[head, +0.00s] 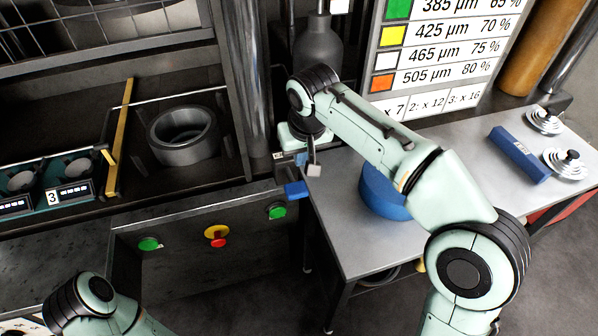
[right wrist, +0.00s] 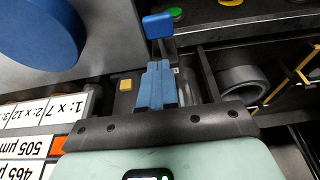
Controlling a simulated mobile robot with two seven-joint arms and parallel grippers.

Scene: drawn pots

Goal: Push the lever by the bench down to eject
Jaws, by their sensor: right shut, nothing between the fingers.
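The lever (head: 296,190) has a blue block handle and sits at the left edge of the bench (head: 345,232), beside the press's front panel. In the right wrist view the lever's handle (right wrist: 158,25) is just beyond the fingertips, with a dark stem running toward them. My right gripper (head: 301,159) points down behind the lever, close to it. Its blue fingers (right wrist: 158,68) are shut with nothing between them. I see a small gap between fingertips and handle, but contact with the stem cannot be told. My left arm shows at the lower left; its gripper is out of view.
A blue round object (head: 383,193) stands on the bench, partly behind my right arm. A blue bar (head: 519,155) and stacked white weights (head: 565,163) lie farther right. The panel has green buttons (head: 150,244) and a red-yellow button (head: 217,236). A dark ring (head: 183,135) sits left.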

